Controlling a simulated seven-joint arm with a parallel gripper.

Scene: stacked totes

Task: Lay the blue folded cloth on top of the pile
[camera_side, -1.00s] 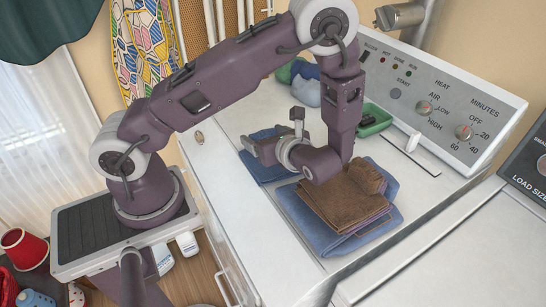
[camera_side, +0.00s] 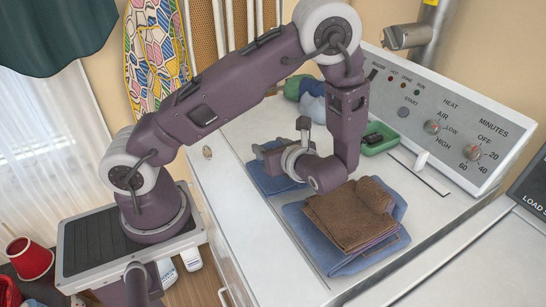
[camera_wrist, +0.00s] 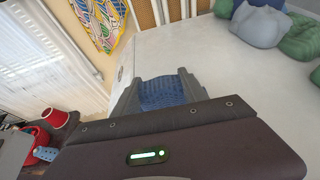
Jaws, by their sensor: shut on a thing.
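The blue folded cloth (camera_side: 268,182) is at the left part of the white top in the side view. My gripper (camera_side: 268,160) is over it, and its body hides part of the cloth. In the wrist view the cloth (camera_wrist: 160,95) shows between the two grey fingers of my gripper (camera_wrist: 160,84), which is shut on it. I cannot tell whether the cloth is clear of the surface. The pile (camera_side: 345,222) lies to the right, with a brown folded cloth on top, a purplish layer under it and a wider blue cloth below.
A green tray (camera_side: 383,147) with a dark item stands behind the pile, near the control panel (camera_side: 440,115). Blue-grey and green lumpy bundles (camera_side: 312,105) sit at the back. A narrow white strip separates the held cloth from the pile.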

